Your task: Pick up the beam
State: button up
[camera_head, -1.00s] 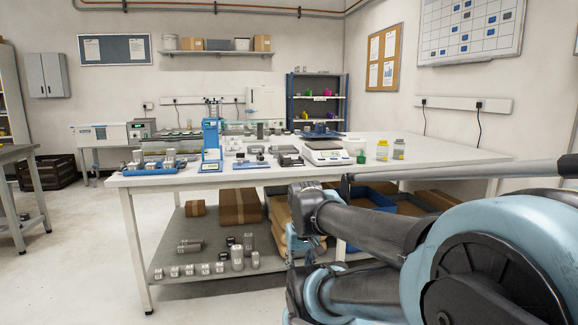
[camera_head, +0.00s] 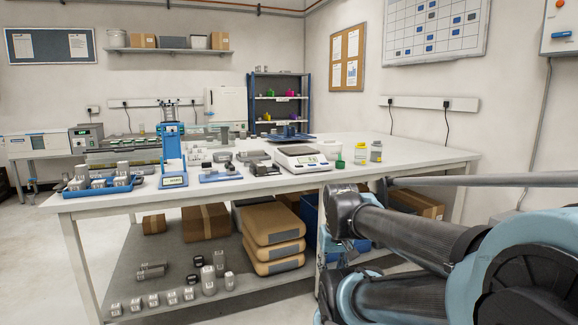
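I cannot single out the beam for sure among the small grey pieces in view. A grey piece (camera_head: 152,270) lies on its side on the lower shelf (camera_head: 215,285) of the white-topped table, with small cubes and upright cylinders near it. More grey pieces lie on the tabletop (camera_head: 400,150), among them dark blocks (camera_head: 262,168) left of the scale. My arm reaches in from the right, in front of the table's right part. My gripper's fingers cannot be made out, and the arm hides part of the lower shelf.
On the tabletop stand a blue tray of grey specimens (camera_head: 103,184), a blue test stand (camera_head: 173,155), a white scale (camera_head: 302,158) and yellow bottles (camera_head: 376,151). Open floor shows at the left.

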aim_at(260, 167)
jog(key=i, duration=1.25)
jog(key=u, duration=0.55)
